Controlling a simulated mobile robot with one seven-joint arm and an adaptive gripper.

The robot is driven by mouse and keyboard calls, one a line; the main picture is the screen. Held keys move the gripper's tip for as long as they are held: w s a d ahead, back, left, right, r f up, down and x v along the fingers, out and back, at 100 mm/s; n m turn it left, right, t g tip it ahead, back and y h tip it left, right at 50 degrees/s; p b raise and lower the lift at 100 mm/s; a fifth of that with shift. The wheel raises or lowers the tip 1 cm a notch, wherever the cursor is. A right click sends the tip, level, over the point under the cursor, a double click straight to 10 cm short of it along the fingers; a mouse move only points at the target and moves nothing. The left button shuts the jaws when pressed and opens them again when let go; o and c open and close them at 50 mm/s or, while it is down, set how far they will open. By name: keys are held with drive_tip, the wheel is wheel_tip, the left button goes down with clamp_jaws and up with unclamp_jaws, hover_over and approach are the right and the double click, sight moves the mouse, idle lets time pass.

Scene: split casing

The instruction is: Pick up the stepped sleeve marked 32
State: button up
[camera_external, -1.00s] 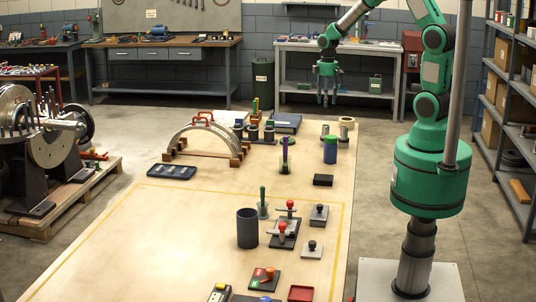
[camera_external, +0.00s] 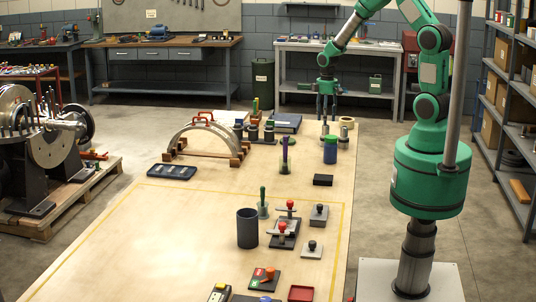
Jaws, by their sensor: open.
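Small metallic cylinders stand at the far right end of the long bench. One (camera_external: 325,131) is directly below my gripper, and another (camera_external: 344,131) is just to its right, by a tan ring (camera_external: 346,120). No marking is legible at this size, so I cannot tell which is the stepped sleeve marked 32. My gripper (camera_external: 326,117) points straight down with its fingers apart, close above or around the left cylinder's top. I cannot tell whether the fingers touch it. Nothing is visibly held.
A dark binder (camera_external: 286,123) lies to the left, beside several dark upright parts (camera_external: 252,131). A black block (camera_external: 323,180) lies nearer. The bench's left foreground (camera_external: 150,240) is clear.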

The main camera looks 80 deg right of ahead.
sight(326, 126)
drive_tip(key=shift+f, duration=0.1)
drive_tip(key=shift+f, duration=2.5)
clamp_jaws()
